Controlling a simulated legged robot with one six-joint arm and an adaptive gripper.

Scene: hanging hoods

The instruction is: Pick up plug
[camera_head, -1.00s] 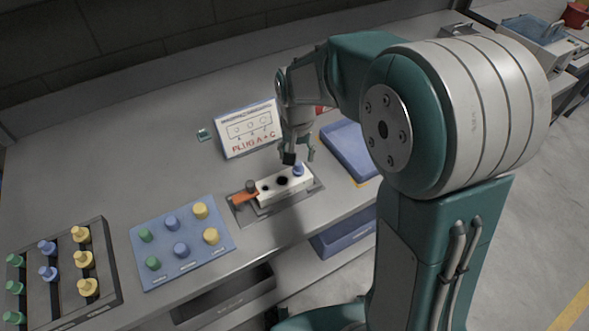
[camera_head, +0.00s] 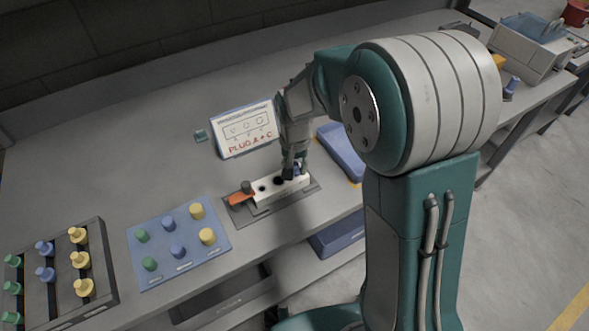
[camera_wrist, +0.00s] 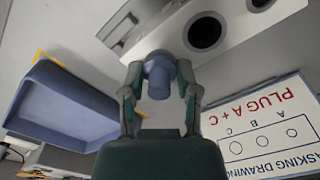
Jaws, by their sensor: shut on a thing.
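A blue plug (camera_wrist: 158,77) stands at one end of the white block (camera_wrist: 245,28) with round dark holes. My gripper (camera_wrist: 159,92) is shut on the plug, one finger on each side of it in the wrist view. In the head view my gripper (camera_head: 293,172) is down at the right end of the white block (camera_head: 263,199) and mostly hides the blue plug there. I cannot tell whether the plug is still seated in the block.
A sign (camera_head: 246,131) reading "PLUG A + C" stands behind the block. An orange piece (camera_head: 238,197) is at the block's left end. A blue tray (camera_head: 342,150) lies to the right. A blue board (camera_head: 180,263) and a dark rack (camera_head: 99,231) of coloured plugs are left.

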